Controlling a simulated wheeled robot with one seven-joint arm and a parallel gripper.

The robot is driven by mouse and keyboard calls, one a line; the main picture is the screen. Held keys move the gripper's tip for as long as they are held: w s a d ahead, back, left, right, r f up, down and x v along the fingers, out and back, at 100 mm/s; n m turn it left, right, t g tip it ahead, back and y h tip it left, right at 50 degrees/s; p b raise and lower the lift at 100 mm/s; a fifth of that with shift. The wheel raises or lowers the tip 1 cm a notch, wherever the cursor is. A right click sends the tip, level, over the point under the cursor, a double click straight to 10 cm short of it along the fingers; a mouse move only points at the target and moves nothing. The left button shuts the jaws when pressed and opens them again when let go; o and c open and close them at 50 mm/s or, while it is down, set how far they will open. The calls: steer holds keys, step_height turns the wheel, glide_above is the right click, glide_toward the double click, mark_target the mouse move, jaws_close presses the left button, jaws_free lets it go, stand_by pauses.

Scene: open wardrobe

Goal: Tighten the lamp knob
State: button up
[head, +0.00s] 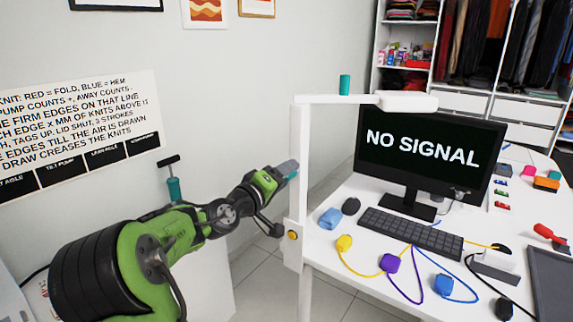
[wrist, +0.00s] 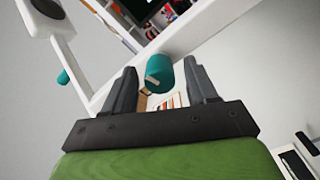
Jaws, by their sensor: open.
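The lamp has a white post (head: 299,160) and a white arm (head: 330,99) ending in a flat white head (head: 406,102) above the desk. A teal knob (wrist: 160,75) with a pale mark on its end sits on the post, between my open fingers in the wrist view, with gaps on both sides. In the head view this knob (head: 293,176) is mostly hidden by my gripper (head: 286,168), which is up against the left side of the post. A second teal knob (head: 344,84) stands on top of the lamp arm and also shows in the wrist view (wrist: 63,77).
A yellow knob (head: 292,236) is on the clamp low on the post. The desk (head: 335,258) holds a monitor (head: 430,145), a keyboard (head: 410,232) and several coloured blocks with cords. A pump (head: 173,183) stands behind my arm. Open floor lies below the gripper.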

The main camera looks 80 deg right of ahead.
steer(key=n+p, duration=0.6)
steer(key=shift+r, duration=0.2)
steer(key=n+p, duration=0.6)
steer(key=p, duration=0.1)
steer(key=shift+f+n, duration=0.15)
steer(key=shift+n, duration=0.25)
